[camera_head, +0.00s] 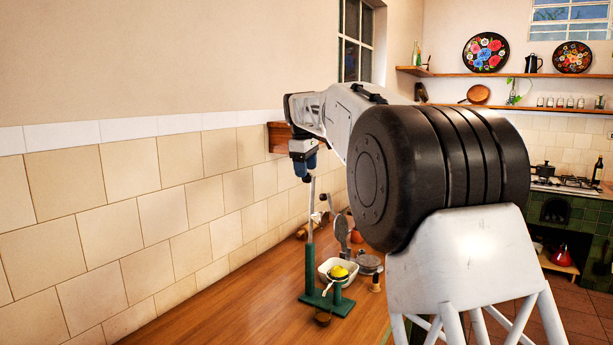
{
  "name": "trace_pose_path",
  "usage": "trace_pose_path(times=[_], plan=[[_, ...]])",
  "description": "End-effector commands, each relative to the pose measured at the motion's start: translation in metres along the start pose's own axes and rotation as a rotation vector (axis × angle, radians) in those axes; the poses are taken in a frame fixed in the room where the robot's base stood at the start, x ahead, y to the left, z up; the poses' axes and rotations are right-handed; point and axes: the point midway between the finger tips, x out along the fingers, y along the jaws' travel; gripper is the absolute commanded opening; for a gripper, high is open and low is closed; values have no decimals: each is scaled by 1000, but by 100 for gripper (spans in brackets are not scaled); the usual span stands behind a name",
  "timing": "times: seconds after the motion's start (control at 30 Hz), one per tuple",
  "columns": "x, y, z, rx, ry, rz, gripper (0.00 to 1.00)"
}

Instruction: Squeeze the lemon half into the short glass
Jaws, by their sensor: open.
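A small yellow piece (339,271), which looks like the lemon, sits over a white bowl (327,267) on the counter. Beside it, a green stand (309,270) with an upright post and a thin grey rod rises from a green base. My gripper (306,178) points down above this stand, open, close to the top of the rod. I cannot tell whether the fingers touch the rod. I cannot make out the short glass. My own arm hides the counter to the right.
The wooden counter (232,312) runs along a tiled wall (110,235) and is clear at the front left. A grey round press (369,263) and a wooden-handled piece (375,284) stand to the right.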

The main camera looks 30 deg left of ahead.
Motion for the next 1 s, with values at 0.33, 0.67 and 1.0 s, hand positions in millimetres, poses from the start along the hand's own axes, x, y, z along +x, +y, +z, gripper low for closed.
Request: trace_pose_path(times=[0.33, 0.67, 1.0], plan=[[26, 0, 0, 0, 0, 0, 60], [27, 0, 0, 0, 0, 0, 57], [27, 0, 0, 0, 0, 0, 5]])
